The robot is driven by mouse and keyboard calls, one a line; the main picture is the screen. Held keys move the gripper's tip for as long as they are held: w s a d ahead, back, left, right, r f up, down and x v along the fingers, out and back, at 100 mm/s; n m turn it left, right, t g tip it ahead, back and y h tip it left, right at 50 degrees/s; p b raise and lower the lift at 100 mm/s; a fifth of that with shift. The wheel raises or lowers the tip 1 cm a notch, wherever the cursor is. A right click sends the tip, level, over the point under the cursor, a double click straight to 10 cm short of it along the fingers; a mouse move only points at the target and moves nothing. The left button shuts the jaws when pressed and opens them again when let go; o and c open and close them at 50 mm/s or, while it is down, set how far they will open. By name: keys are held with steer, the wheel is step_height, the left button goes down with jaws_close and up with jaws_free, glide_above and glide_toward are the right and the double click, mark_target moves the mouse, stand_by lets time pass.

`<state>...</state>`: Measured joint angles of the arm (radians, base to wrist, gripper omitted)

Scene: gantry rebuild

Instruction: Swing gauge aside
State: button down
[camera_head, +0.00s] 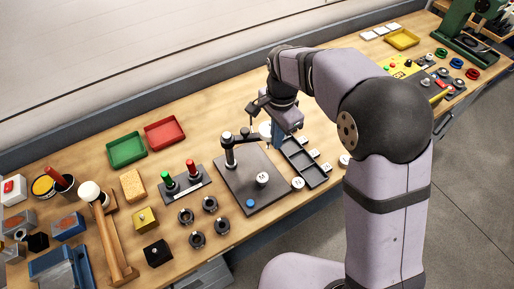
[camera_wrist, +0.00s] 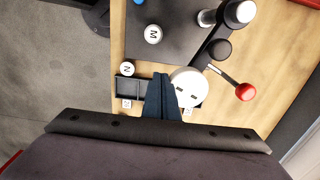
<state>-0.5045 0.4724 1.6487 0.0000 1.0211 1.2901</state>
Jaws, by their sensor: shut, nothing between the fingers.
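The gauge stand has a dark upright post with a light cap (camera_head: 228,150) on a dark base plate (camera_head: 240,190). A dark arm (camera_head: 250,142) reaches right from the post toward my gripper. In the wrist view, a white round disc (camera_wrist: 190,85), which looks like the gauge face, lies just right of my fingers. A short lever with a red ball (camera_wrist: 244,92) is further right, near a dark knob (camera_wrist: 220,49). My gripper (camera_head: 277,140) is shut and empty, with its blue fingers (camera_wrist: 161,78) beside the disc. I cannot tell whether they touch it.
White pucks stand on the plate (camera_head: 262,179) and by its right edge (camera_head: 298,184). Green (camera_head: 126,150) and red (camera_head: 165,133) trays stand behind left. A block with red and green handles (camera_head: 186,186) is left of the plate.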

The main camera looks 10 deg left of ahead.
steer(key=shift+w, duration=0.1)
stand_by(0.3)
steer(key=shift+w+a+p, duration=0.25)
steer(key=shift+w+p, duration=0.55)
steer(key=shift+w, duration=0.25)
steer(key=shift+w+a+r, duration=0.1)
steer(key=shift+w, duration=0.2)
steer(key=shift+w+a+p, duration=0.3)
steer(key=shift+w+p, duration=0.5)
steer(key=shift+w+a, duration=0.1)
steer(key=shift+w, duration=0.05)
steer(key=shift+w+a+p, duration=0.35)
steer(key=shift+w+p, duration=0.2)
steer(key=shift+p, duration=0.05)
steer(key=shift+s+d, duration=0.3)
steer(key=shift+s, duration=0.2)
